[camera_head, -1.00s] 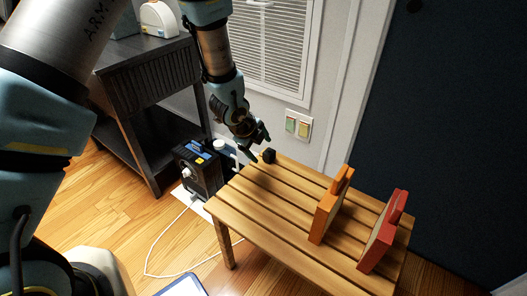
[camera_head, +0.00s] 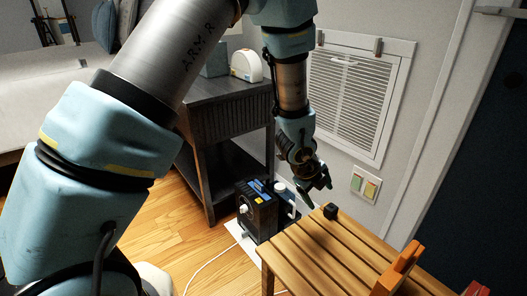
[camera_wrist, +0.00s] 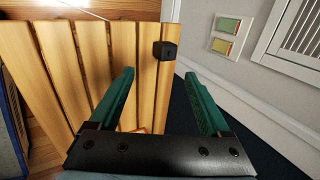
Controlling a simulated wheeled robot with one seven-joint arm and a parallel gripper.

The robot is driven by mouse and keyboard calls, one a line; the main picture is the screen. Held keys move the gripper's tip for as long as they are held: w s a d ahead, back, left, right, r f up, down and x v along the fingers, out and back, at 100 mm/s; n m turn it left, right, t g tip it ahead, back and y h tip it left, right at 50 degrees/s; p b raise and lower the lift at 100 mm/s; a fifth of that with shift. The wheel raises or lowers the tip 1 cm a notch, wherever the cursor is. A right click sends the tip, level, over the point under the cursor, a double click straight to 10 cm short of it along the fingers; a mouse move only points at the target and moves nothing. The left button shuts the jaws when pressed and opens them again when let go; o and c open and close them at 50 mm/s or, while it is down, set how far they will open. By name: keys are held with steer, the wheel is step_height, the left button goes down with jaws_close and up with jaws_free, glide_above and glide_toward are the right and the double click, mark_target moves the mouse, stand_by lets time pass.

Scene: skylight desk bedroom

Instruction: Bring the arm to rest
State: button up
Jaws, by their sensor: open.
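My gripper (camera_head: 318,195) hangs over the far left corner of the slatted wooden bench, with its fingers pointing down. In the wrist view my gripper (camera_wrist: 160,103) shows two green fingers spread wide with nothing between them. A small black block (camera_head: 330,211) sits on the bench, near my fingers and apart from them. The block also shows in the wrist view (camera_wrist: 165,50), beyond the fingertips. My arm (camera_head: 290,85) reaches down from the top of the head view.
The wooden bench (camera_head: 318,262) carries an orange upright piece (camera_head: 398,270); a red piece (camera_head: 477,288) shows at the picture's edge. A black machine (camera_head: 257,210) stands on the floor beside the bench. A dark cabinet (camera_head: 228,130), wall vent (camera_head: 355,95) and switch plate (camera_head: 365,185) are behind.

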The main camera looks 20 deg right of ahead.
steer(key=w+a+r+n+t+y, duration=0.1)
steer(key=w+a+r+n, duration=0.3)
steer(key=a, duration=0.3)
steer(key=w+a+r+n+y, duration=0.1)
steer(key=w+a+r+n, duration=0.1)
steer(key=w+a+n, duration=0.35)
steer(key=w+a+r+n+t+y, duration=0.1)
steer(key=w+a+r+n, duration=0.3)
steer(key=a, duration=0.5)
steer(key=s+a+r+n+g+y, duration=0.1)
steer(key=s+a+r+n, duration=0.15)
steer(key=a+n, duration=0.4)
steer(key=s+a+r+n+y, duration=0.1)
steer(key=s+a+n, duration=0.2)
steer(key=a+n, duration=0.4)
steer(key=s+a+r+n+g, duration=0.1)
steer(key=s+a+n, duration=0.1)
steer(key=a+n, duration=0.45)
step_height(320, 180, up, 23)
steer(key=a+m+p, duration=0.1)
steer(key=p, duration=2.1)
steer(key=shift+s+a+f+m, duration=0.15)
steer(key=shift+s+a+m, duration=0.1)
steer(key=shift+m, duration=0.1)
